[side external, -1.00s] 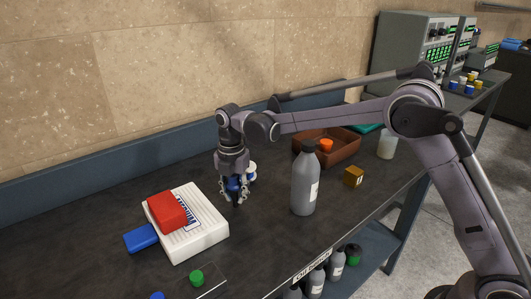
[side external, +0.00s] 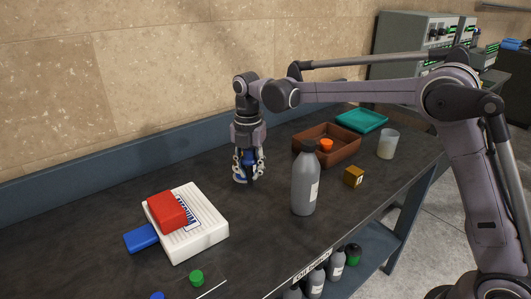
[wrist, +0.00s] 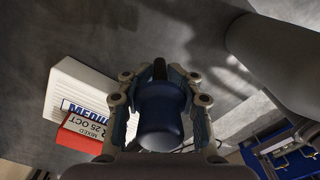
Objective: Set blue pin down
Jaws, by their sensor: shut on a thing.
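The blue pin (wrist: 160,105) is a rounded dark blue body with a black tip. My gripper (wrist: 158,78) is shut on it, with a finger on each side. In the side view my gripper (side external: 249,177) points down, low over the dark bench, with some blue of the pin (side external: 249,157) showing between its fingers. I cannot tell whether the tip touches the bench. A pale round thing (side external: 238,177) shows partly behind the fingers.
A grey bottle (side external: 305,185) stands close on the right. A white box (side external: 205,228) carrying a red block (side external: 167,210) lies left, with a blue block (side external: 141,238). A brown tray (side external: 345,150), orange piece (side external: 326,145) and yellow-brown cube (side external: 353,176) are right. Bench between box and gripper is bare.

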